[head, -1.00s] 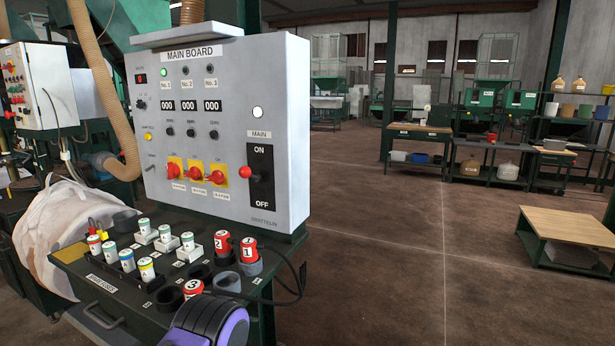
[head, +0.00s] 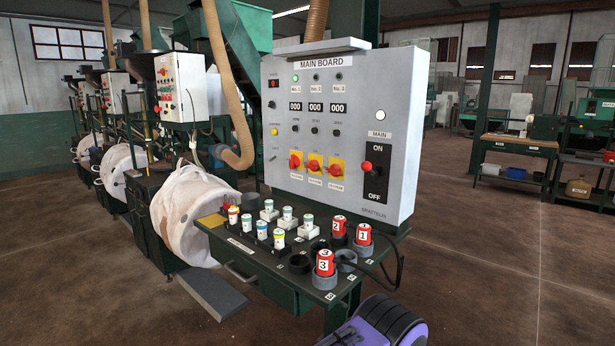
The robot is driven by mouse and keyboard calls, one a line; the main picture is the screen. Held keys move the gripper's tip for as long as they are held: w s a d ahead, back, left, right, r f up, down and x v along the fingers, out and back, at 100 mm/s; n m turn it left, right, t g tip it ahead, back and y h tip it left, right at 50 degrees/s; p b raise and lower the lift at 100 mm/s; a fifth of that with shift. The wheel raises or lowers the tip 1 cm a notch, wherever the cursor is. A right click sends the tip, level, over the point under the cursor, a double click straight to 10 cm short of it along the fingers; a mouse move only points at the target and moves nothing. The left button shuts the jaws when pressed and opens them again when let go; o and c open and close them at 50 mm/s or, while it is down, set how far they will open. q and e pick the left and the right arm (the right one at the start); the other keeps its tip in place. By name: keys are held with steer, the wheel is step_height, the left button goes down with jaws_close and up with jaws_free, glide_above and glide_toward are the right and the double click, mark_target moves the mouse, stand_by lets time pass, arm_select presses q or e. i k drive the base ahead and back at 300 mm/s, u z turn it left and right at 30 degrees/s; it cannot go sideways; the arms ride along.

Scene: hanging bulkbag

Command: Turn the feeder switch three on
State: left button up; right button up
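The grey main board (head: 345,205) stands upright above a dark green bench. Three red rotary switches on yellow plates sit in a row low on its face. The third, rightmost feeder switch (head: 336,170) is under the No. 3 column; its small labels are too small to read. The first switch (head: 295,161) and second switch (head: 314,164) are to its left. The lamp over No. 1 (head: 295,78) glows green; the lamps over No. 2 and No. 3 are dark. Neither gripper shows; only a purple and black part, apparently of my arm, is at the bottom.
The bench (head: 318,297) below the board holds red cans numbered 1, 2 and 3 and several small bottles. The main ON/OFF switch (head: 376,172) is right of the feeder switches. White bulk bags hang at left. Floor (head: 470,270) is clear at right.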

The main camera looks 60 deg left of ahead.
mark_target(336, 170)
steer(key=k, duration=0.25)
steer(key=u, duration=0.95)
